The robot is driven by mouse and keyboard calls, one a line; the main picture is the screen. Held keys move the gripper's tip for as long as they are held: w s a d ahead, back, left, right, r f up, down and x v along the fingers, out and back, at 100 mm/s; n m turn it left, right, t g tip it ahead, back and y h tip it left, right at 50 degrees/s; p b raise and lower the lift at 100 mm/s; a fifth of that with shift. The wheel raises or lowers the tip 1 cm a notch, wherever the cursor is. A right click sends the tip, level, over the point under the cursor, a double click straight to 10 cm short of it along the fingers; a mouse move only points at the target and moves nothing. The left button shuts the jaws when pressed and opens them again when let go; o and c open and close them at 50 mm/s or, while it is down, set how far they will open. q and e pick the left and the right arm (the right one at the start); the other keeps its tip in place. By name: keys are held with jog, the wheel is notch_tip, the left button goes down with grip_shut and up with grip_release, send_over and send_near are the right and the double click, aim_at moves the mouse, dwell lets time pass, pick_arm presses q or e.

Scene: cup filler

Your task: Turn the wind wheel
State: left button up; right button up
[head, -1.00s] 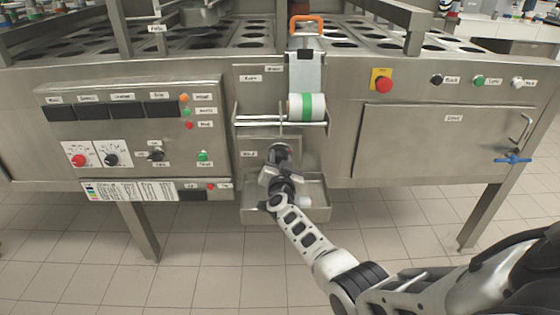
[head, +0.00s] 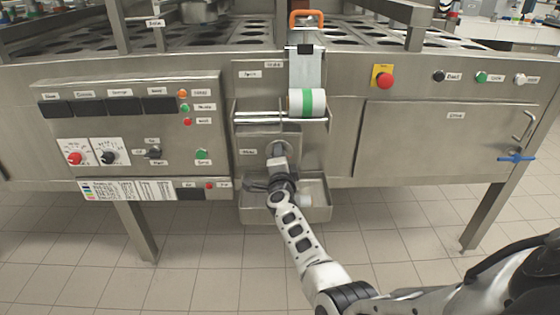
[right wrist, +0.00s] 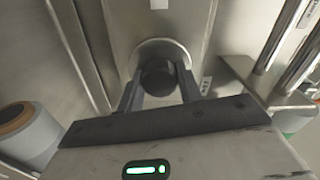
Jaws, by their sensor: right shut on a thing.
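The wind wheel is a dark round knob on a pale round base on the machine's front, beside a small label, below the film roll. In the right wrist view the knob (right wrist: 158,77) sits between my two fingers. My right gripper (head: 279,152) is shut on it, with a finger on each side, and hides most of it in the head view. The same gripper also shows in the right wrist view (right wrist: 160,92). My left gripper is not in view.
A white roll with a green band (head: 307,102) lies on metal rods just above my gripper. A metal tray (head: 318,205) hangs below it. A control panel (head: 130,125) is at left, a closed door (head: 440,140) at right.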

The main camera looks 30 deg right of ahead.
jog(key=m, duration=0.1)
jog(key=m+b, duration=0.1)
jog(key=shift+a+f+m, duration=0.1)
jog(key=shift+f+m, duration=0.1)
jog(key=shift+m, duration=1.1)
jog(key=shift+m+b, duration=0.55)
jog(key=shift+m, duration=0.35)
jog(key=m+b, duration=0.1)
jog(key=m, duration=0.2)
jog(key=shift+m, duration=0.3)
jog(key=m+b, duration=0.1)
jog(key=m, duration=0.1)
jog(key=shift+m, duration=1.3)
jog(key=m+b, duration=0.1)
jog(key=m, duration=0.2)
jog(key=shift+m, duration=0.3)
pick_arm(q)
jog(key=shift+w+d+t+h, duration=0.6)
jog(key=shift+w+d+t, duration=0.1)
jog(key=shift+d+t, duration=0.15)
pick_arm(e)
jog(key=shift+m, duration=0.5)
jog(key=shift+r, duration=0.1)
